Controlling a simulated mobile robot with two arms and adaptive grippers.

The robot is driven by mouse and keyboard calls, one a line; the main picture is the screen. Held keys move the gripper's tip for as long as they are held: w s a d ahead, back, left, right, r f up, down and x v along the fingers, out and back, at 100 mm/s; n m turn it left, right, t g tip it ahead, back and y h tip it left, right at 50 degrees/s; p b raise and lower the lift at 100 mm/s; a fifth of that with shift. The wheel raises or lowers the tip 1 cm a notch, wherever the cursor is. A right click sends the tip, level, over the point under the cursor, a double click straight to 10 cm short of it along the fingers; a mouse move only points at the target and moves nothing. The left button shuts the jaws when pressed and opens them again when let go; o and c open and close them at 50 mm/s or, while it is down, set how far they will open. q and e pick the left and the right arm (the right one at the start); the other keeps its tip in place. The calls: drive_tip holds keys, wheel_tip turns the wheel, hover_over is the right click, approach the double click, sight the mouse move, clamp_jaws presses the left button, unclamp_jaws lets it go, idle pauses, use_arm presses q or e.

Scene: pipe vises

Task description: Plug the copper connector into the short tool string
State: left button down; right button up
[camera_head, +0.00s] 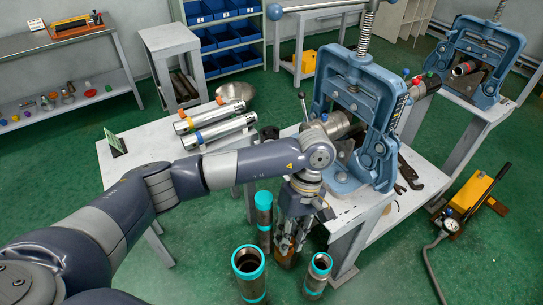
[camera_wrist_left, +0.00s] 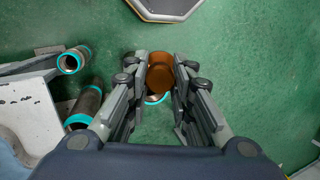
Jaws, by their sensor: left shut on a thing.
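My left gripper (camera_head: 290,238) points down beside the near white table. In the left wrist view its fingers (camera_wrist_left: 158,85) are shut on the brown copper connector (camera_wrist_left: 160,72). The connector (camera_head: 287,258) shows below the fingers in the head view, low among several dark pipes with turquoise rims. These pipes stand upright: one behind left (camera_head: 264,200), one in front left (camera_head: 249,262) and one at right (camera_head: 319,264). In the wrist view a turquoise rim (camera_wrist_left: 156,99) shows partly behind the connector. I cannot tell which piece is the short tool string, or whether the connector touches a pipe.
A blue vise (camera_head: 375,90) on the near table (camera_head: 350,212) clamps a metal cylinder. Silver cylinders with coloured bands (camera_head: 220,131) lie on the table at left. A second blue vise (camera_head: 472,50) and a yellow pump (camera_head: 470,190) are at right.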

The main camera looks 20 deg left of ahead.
drive_tip(key=s+a+f+b, duration=0.1)
drive_tip(key=s+a+f, duration=0.1)
drive_tip(key=s+a, duration=0.15)
use_arm(q)
drive_tip(key=w+d+r+n+t+h+b, duration=0.1)
drive_tip(key=w+d+r+n+h+b, duration=0.15)
drive_tip(key=w+n+h, duration=0.7)
drive_tip(key=w+d+r+n+t+h+b, duration=0.1)
drive_tip(key=w+r+n+h, duration=0.3)
drive_tip(key=n, duration=1.1)
drive_tip(key=w+a+f+n+t+y+b, duration=0.2)
drive_tip(key=w+a+f+n+t, duration=0.1)
drive_tip(key=w+a+n+t, duration=0.2)
drive_tip(key=w+a+f+n+t+y+b, duration=0.2)
drive_tip(key=w+a+n+t, duration=0.3)
drive_tip(key=a+n+t, duration=0.5)
drive_tip(key=a+f+t+y, duration=0.1)
drive_tip(key=t, duration=0.2)
drive_tip(key=shift+w+a, duration=0.2)
drive_tip(key=shift+a, duration=0.05)
use_arm(e)
wheel_tip(320, 180, down, 7)
drive_tip(key=w+d, duration=0.1)
drive_tip(key=d, duration=0.1)
drive_tip(key=shift+w, duration=0.4)
use_arm(q)
drive_tip(key=shift+a+h, duration=0.1)
drive_tip(key=shift+h, duration=0.15)
